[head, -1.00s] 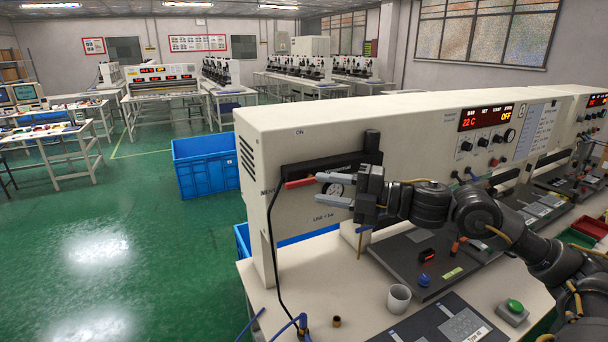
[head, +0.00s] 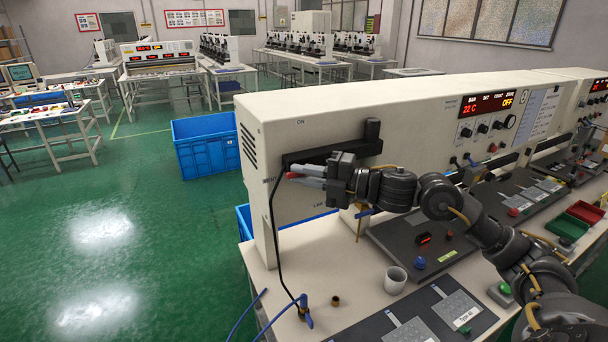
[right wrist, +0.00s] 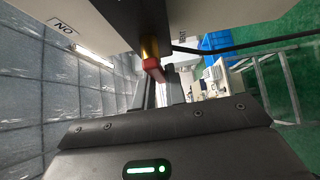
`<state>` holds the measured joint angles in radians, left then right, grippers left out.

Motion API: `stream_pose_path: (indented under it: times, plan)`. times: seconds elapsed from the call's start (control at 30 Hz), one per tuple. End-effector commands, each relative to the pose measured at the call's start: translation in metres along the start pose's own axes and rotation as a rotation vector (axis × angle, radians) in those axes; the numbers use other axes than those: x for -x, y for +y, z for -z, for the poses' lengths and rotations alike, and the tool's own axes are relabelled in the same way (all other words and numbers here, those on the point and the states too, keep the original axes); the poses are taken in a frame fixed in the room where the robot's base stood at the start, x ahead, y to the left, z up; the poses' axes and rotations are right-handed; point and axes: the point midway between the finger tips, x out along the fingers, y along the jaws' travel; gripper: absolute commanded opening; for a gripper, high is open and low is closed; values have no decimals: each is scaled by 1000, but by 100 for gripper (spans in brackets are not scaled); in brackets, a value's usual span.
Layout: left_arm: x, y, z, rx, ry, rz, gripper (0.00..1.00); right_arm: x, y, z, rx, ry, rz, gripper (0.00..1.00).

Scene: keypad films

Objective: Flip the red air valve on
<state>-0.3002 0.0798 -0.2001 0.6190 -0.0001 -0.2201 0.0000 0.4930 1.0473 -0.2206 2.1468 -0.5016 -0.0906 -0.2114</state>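The red air valve handle (head: 293,175) shows at the left end of the machine's front, below the dark bar. In the right wrist view the red handle (right wrist: 152,64) sits on a brass stem, just ahead of the fingers. My right gripper (head: 297,174) is at the handle, its two grey fingers one above the other with a narrow gap between them. Whether they touch the handle is unclear. The fingers hide much of the handle in the head view. My left gripper is not in view.
A dark bar (head: 330,151) juts from the machine (head: 255,140) just above the gripper. A black cable (head: 274,240) hangs to the bench. An ON label (right wrist: 64,26) shows beside the valve.

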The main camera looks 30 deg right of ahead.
Motion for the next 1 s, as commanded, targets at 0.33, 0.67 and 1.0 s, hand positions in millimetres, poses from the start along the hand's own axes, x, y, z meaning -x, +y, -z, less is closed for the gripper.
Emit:
stream_pose_path:
  times: [0.33, 0.67, 1.0]
  plan:
    - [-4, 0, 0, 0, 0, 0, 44, 0, -2, 0, -13, 1, -12, 0]
    - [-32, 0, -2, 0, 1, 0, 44, 0, -1, 0, -140, 2, -140, 0]
    - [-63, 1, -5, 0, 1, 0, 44, 2, 9, -2, -366, 2, -364, 0]
